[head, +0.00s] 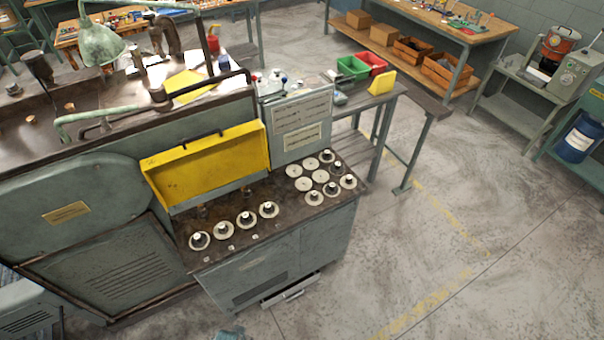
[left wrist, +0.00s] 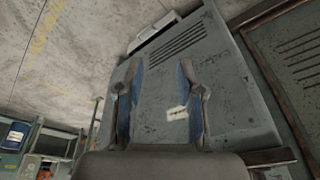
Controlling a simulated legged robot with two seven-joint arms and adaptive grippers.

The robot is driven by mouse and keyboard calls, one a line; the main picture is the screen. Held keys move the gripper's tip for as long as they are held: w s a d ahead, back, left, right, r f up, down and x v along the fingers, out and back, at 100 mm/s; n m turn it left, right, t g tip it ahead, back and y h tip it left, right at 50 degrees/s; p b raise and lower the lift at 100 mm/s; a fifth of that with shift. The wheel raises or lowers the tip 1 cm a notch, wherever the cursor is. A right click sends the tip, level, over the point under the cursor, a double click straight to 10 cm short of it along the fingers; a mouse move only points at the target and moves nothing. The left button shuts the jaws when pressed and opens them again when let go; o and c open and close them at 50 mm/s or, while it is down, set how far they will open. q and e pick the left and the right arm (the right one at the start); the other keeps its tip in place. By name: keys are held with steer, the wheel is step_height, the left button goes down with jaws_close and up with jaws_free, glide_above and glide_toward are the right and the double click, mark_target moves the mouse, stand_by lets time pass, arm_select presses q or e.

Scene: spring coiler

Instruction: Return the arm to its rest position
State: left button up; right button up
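My left gripper (left wrist: 160,66) shows in the left wrist view, with its two blue-lined fingers spread apart and nothing between them. Behind the fingers is the worn grey-green front of the machine cabinet, with vent slots and a small pale label; the gripper appears apart from it. In the head view a small bluish shape at the bottom edge may be a tip of this gripper, but it is mostly cut off. My right gripper shows in neither view. The spring coiler (head: 110,228) stands at the left in the head view.
The coiler's control panel (head: 240,250) carries several round dials below a raised yellow cover (head: 205,162). A low drawer or step (head: 290,291) juts from the cabinet front. A bench (head: 385,90) with green and red bins stands behind. The floor (head: 450,240) on the right is clear.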

arm_select(q)
steer(key=s+f+g+b, duration=0.1)
steer(key=s+f+b, duration=0.35)
steer(key=f, duration=1.45)
steer(key=s+a+f, duration=0.1)
steer(key=s+f, duration=0.5)
steer(key=s, duration=0.2)
steer(key=s+a+f+b, duration=0.1)
steer(key=s+a+f, duration=0.1)
steer(key=s+f, duration=0.5)
steer(key=shift+s+a+g, duration=0.25)
steer(key=shift+s+g, duration=0.15)
steer(key=shift+s, duration=0.15)
